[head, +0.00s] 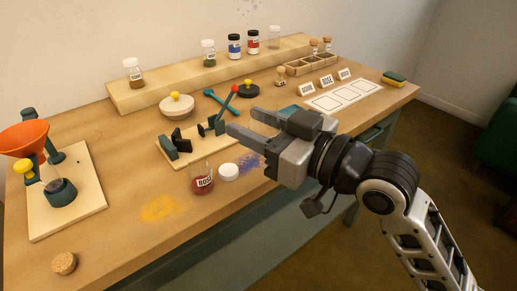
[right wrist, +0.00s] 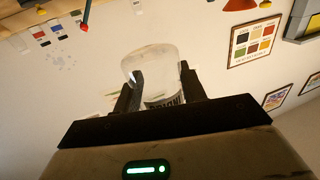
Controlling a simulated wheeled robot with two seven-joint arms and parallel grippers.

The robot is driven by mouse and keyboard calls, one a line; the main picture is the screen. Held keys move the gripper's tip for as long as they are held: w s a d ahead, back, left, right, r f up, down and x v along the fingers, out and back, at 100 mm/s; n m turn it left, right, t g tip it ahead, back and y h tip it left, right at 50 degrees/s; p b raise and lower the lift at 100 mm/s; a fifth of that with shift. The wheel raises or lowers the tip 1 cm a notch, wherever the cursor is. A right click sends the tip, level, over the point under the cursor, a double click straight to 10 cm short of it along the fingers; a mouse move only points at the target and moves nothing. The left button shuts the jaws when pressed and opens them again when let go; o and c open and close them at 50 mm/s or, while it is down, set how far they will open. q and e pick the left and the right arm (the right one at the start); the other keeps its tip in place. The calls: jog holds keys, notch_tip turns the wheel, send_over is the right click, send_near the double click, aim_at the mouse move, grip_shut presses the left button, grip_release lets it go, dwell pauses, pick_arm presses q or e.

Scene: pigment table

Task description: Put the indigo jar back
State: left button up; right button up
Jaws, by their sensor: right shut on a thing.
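My right gripper (head: 243,128) reaches in from the right above the front middle of the table, its fingers pointing left. In the right wrist view, the gripper (right wrist: 158,95) is shut on a clear, pale glass jar (right wrist: 152,65). A label with dark letters shows on the jar near the palm, partly hidden, and I cannot read it surely. In the head view I cannot make out the held jar. On the raised back shelf (head: 180,84) stand labelled jars, among them a blue one (head: 234,46) and a red one (head: 253,41). My left gripper is not in view.
A wooden stand (head: 185,155), a bowl (head: 176,107) and an orange funnel (head: 24,138) fill the middle and left.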

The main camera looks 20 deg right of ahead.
jog(key=w+d+f+b, duration=0.1)
jog(key=w+f, duration=0.1)
jog(key=w, duration=0.2)
jog(key=w+d+f+b, duration=0.1)
jog(key=w+f, duration=0.2)
jog(key=w, duration=0.1)
jog(key=w+d+f+b, duration=0.1)
jog(key=w+f, duration=0.2)
jog(key=w, duration=0.1)
jog(key=shift+w+d+f, duration=0.1)
jog(key=shift+d+f, duration=0.05)
jog(key=shift+f, duration=0.1)
jog(key=shift+w+d+f, duration=0.1)
jog(key=shift+w+f, duration=0.3)
jog(key=shift+f, duration=0.05)
jog(key=f+b, duration=0.1)
jog(key=f, duration=0.2)
jog(key=shift+w+f, duration=0.1)
jog(key=shift+w, duration=0.1)
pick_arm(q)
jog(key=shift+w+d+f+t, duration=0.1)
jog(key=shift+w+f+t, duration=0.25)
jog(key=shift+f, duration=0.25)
pick_arm(e)
jog(key=shift+f, duration=0.1)
